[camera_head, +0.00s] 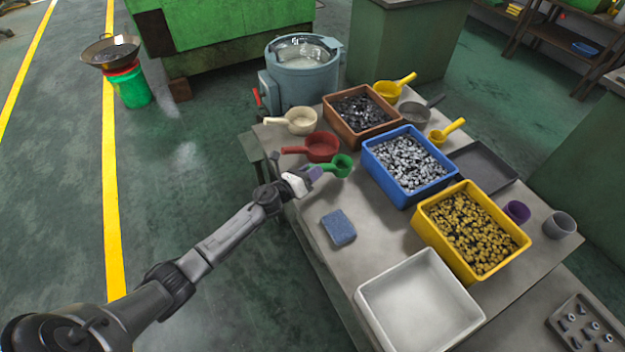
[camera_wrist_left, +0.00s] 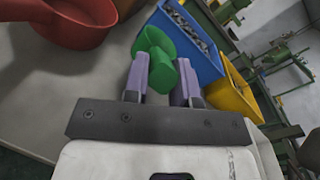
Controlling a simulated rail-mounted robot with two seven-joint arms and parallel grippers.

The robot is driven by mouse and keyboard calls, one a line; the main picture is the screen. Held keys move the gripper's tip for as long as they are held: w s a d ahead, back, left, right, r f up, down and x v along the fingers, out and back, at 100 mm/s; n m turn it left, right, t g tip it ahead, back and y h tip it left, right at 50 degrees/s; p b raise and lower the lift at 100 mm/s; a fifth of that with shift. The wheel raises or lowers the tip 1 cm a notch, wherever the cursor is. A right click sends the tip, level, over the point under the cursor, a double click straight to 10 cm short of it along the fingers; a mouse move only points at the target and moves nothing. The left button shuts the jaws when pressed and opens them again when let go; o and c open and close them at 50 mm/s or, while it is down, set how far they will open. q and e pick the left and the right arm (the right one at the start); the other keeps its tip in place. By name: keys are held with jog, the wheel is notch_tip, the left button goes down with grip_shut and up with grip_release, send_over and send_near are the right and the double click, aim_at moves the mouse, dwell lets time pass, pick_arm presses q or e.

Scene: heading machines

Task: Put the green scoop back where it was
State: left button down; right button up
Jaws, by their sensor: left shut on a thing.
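The green scoop (camera_head: 342,165) is on or just above the grey table, beside the red scoop (camera_head: 321,147) and left of the blue bin (camera_head: 375,171). My left gripper (camera_head: 314,173) reaches in from the left and is shut on the scoop's handle. In the left wrist view the green scoop (camera_wrist_left: 158,42) has its handle between the two purple fingers of my left gripper (camera_wrist_left: 161,80), its cup pointing away. Whether the cup touches the table I cannot tell. My right gripper is not in view.
A cream scoop (camera_head: 300,121), a brown bin (camera_head: 338,128), a yellow bin (camera_head: 428,239), an empty white bin (camera_head: 372,312) and a blue block (camera_head: 338,228) share the table (camera_head: 375,250). The tabletop around the blue block is clear.

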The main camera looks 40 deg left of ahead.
pick_arm(q)
jog(key=shift+f+b, duration=0.6)
jog(key=shift+f, duration=1.35)
jog(key=c, duration=0.9)
grip_release()
jog(key=shift+c, duration=0.2)
jog(key=shift+r, duration=0.1)
